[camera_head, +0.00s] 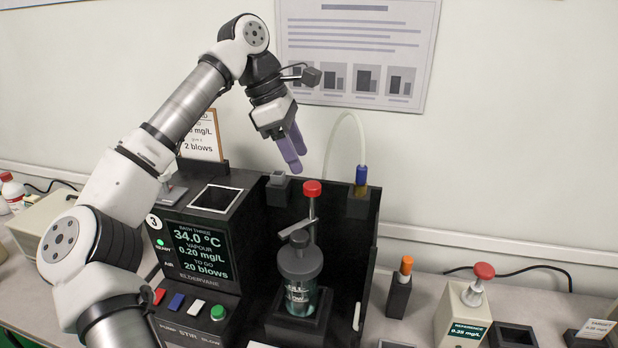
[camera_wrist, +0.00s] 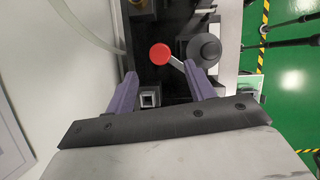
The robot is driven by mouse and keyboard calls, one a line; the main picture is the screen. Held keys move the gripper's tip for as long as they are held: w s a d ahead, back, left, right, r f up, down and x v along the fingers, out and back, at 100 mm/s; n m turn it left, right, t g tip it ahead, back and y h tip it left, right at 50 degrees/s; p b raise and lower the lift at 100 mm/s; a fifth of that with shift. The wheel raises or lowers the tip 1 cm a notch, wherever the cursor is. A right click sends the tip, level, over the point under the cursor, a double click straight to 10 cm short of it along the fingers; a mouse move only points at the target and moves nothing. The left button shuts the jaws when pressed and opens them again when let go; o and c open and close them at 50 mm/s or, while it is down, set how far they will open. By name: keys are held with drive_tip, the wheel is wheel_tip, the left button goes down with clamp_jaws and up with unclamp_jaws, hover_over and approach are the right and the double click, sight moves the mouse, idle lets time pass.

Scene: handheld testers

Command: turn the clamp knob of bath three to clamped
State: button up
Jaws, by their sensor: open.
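Bath three (camera_head: 201,250) is a black unit marked 3, with a lit screen reading 34.0 °C and 20 blows. A red knob (camera_head: 312,187) tops a thin upright post in its open bay; I take it for the clamp knob. A dark-capped glass vessel (camera_head: 300,264) stands beside the post. A pale bar (camera_head: 290,228) runs by the cap. My gripper (camera_head: 298,160) is open and empty, pointing down, above and slightly left of the knob. In the wrist view the red knob (camera_wrist: 160,54) shows between or just beyond the fingertips (camera_wrist: 160,68), apparently untouched.
The bay's black side wall (camera_head: 368,260) rises right of the vessel. A pale tube (camera_head: 345,120) arches behind to a blue fitting (camera_head: 361,175). An orange-capped item (camera_head: 400,285) and a red-knobbed reference box (camera_head: 463,315) stand to the right. The wall is close behind.

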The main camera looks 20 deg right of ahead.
sight(312, 184)
drive_tip(key=x, duration=0.6)
drive_tip(key=shift+s+d+f+p, duration=0.1)
drive_tip(key=shift+d+f+p, duration=0.05)
drive_tip(key=shift+f+p, duration=0.15)
clamp_jaws()
